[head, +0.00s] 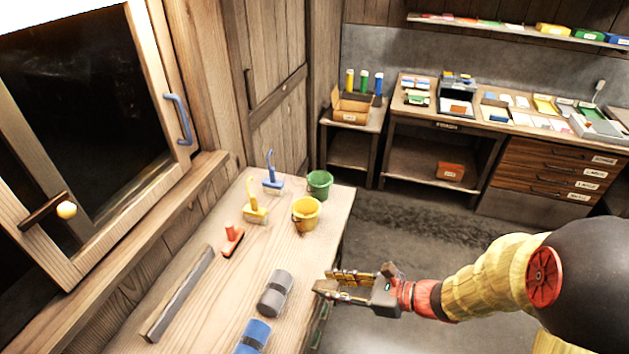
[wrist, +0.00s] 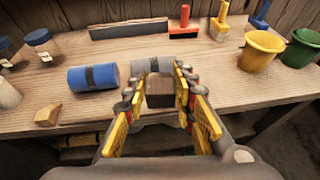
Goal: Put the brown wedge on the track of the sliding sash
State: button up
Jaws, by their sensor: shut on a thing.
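My gripper (head: 324,288) is in front of the bench, near its right edge, and above it. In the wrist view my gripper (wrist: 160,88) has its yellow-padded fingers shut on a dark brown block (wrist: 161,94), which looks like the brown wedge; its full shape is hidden. The sliding sash (head: 150,75), with a pale wooden frame and blue handle, is at the far left, apart from my gripper. A wooden ledge (head: 190,181) runs along below it; I cannot make out the track clearly.
On the bench (head: 205,320) are a grey roll (head: 275,293), a blue roll (head: 252,337), a long grey bar (head: 180,292), several brushes, a yellow bucket (head: 306,214) and a green bucket (head: 319,184). A tan wooden block (wrist: 47,116) and jars lie at left in the wrist view.

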jog(key=w+d+m+t+h+b, duration=0.1)
jog(key=w+d+m+t+h, duration=0.2)
jog(key=w+d, duration=0.3)
jog(key=w+d+r+m+t+h+b, duration=0.1)
jog(key=w+d+m+t+h, duration=0.3)
jog(key=w, duration=0.8)
jog(key=shift+w+d+m+h, duration=0.15)
jog(key=shift+d+m+h, duration=0.35)
jog(key=shift+d+m, duration=0.75)
